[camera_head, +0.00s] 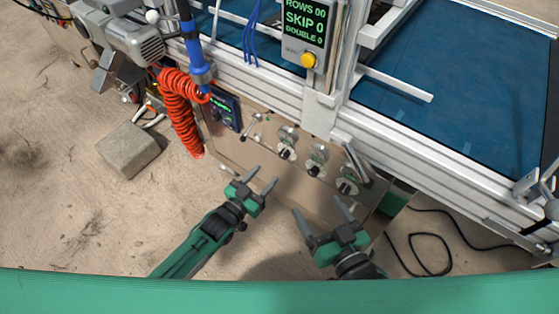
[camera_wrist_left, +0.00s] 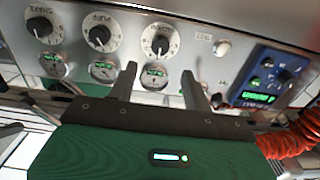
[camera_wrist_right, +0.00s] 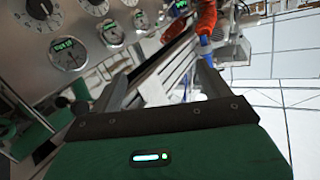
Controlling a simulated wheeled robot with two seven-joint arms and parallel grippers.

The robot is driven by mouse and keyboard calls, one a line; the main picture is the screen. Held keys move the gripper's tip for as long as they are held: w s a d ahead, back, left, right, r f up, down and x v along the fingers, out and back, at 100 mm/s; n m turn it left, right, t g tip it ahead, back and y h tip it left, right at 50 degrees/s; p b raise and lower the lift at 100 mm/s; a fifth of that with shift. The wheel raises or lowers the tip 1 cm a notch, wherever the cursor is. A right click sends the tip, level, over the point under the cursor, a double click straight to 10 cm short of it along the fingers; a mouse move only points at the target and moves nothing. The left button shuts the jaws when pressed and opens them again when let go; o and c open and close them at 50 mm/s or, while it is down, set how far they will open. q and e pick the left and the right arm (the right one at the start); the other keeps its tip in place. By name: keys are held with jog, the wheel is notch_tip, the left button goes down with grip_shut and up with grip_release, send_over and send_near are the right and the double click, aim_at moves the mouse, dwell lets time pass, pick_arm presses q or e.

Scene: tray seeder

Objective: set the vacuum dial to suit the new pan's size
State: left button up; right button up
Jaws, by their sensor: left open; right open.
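Three black dial knobs with white scales sit in a row on the beige panel (camera_head: 240,150), each beside a round gauge with a green readout. In the head view they are the left dial (camera_head: 285,154), middle dial (camera_head: 313,170) and right dial (camera_head: 345,187). Their labels are too small to read surely, so I cannot tell which is the vacuum dial. In the left wrist view the dial nearest the blue box (camera_wrist_left: 160,40) lies beyond my left gripper. My left gripper (camera_head: 262,180) is open and empty, apart from the panel. My right gripper (camera_head: 317,207) is open and empty, below the right dial. No pan is clearly identifiable.
A blue control box (camera_head: 224,111) and coiled red hose (camera_head: 180,112) are left of the dials. A display (camera_head: 305,28) above reads ROWS 00, SKIP 0, DOUBLE 0. A blue belt (camera_head: 450,90) lies behind. A block (camera_head: 128,149) and a black cable (camera_head: 430,238) are on the floor.

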aim_at(282, 156)
pick_arm(q)
jog(key=b+x, duration=0.1)
jog(key=x, duration=0.6)
jog(key=shift+w+d+f, duration=0.1)
jog(key=shift+w+d, duration=0.05)
jog(key=shift+w, duration=0.05)
jog(key=shift+w+d, duration=0.35)
jog(key=shift+w, duration=0.05)
pick_arm(e)
notch_tip(282, 156, up, 8)
jog(key=w+d+t, duration=0.2)
jog(key=t, duration=0.3)
jog(key=shift+w+y, duration=0.3)
jog(key=shift+w, duration=0.05)
pick_arm(q)
jog(key=c, duration=1)
